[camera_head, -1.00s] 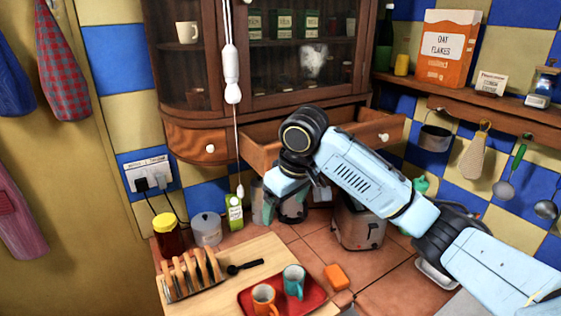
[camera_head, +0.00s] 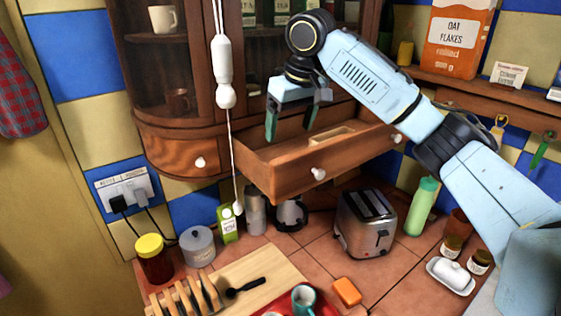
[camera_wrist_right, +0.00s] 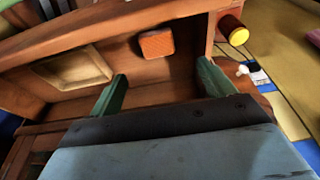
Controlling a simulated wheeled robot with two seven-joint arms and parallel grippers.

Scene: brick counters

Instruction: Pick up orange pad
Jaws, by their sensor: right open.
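An orange pad (camera_wrist_right: 157,43) with a textured top lies in the open wooden drawer, close to a side wall, in the right wrist view. The drawer's walls hide it in the head view. The open drawer (camera_head: 283,178) sticks out below the glass cabinet. My right gripper (camera_head: 293,116) is open and empty above the drawer, its green fingers pointing down. In the right wrist view the open fingers (camera_wrist_right: 160,85) show on either side below the pad, with the pad between their lines and apart from them. My left gripper is not in view.
A pale wooden tray (camera_wrist_right: 72,70) lies in the drawer's other part. A white pull cord (camera_head: 225,85) hangs left of the drawer. Below stand a toaster (camera_head: 367,225), a yellow-lidded jar (camera_head: 154,262) and an orange block (camera_head: 346,291) on the counter.

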